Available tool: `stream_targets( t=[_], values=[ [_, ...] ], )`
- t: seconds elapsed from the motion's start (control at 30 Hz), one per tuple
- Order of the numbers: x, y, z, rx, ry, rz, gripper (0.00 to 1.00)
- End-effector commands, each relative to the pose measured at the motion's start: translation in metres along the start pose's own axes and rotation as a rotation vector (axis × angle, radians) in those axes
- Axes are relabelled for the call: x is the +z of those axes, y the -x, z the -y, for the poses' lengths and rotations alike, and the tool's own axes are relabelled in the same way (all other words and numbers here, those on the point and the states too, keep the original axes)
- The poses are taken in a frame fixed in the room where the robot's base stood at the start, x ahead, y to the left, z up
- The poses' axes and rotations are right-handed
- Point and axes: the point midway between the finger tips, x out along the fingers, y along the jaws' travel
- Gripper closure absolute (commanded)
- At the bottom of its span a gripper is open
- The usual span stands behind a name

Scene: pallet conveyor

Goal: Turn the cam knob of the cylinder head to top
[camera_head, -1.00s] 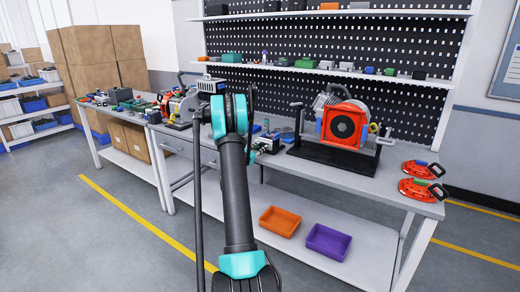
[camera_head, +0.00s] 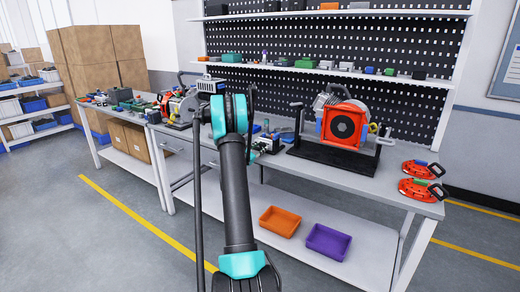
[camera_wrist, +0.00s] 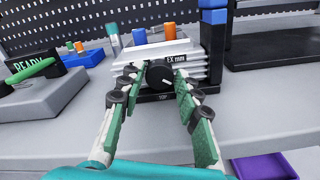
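The cylinder head (camera_wrist: 150,52) is a pale finned block in the middle of the wrist view, with blue and orange parts on top. Its round black cam knob (camera_wrist: 160,75) faces me, with a small pale mark on its lower right. The label "EX mm" is right of the knob and "TOP" is below it. My gripper (camera_wrist: 157,78) is open, with its green-padded fingers on either side of the knob. A gap shows left of the knob; contact on the right is unclear. In the head view the cylinder head (camera_head: 271,142) is small and partly hidden by my arm.
A green-handled "READY" fixture (camera_wrist: 38,75) stands left on the grey bench (camera_wrist: 255,130). A blue and black post (camera_wrist: 212,40) rises just right of the head. In the head view an orange machine (camera_head: 343,125) and red handled tools (camera_head: 420,180) stand farther right.

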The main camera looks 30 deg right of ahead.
Motion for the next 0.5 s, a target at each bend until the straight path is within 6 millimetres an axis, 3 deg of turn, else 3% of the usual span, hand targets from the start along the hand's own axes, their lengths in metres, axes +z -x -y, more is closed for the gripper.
stream_targets(
  t=[0.1,0.5],
  values=[
    [0.0,-0.0001,-0.0002,0.0,0.0,0.0,0.51],
    [-0.0001,0.0091,-0.0012,0.002,0.001,-0.001,0.51]
  ],
)
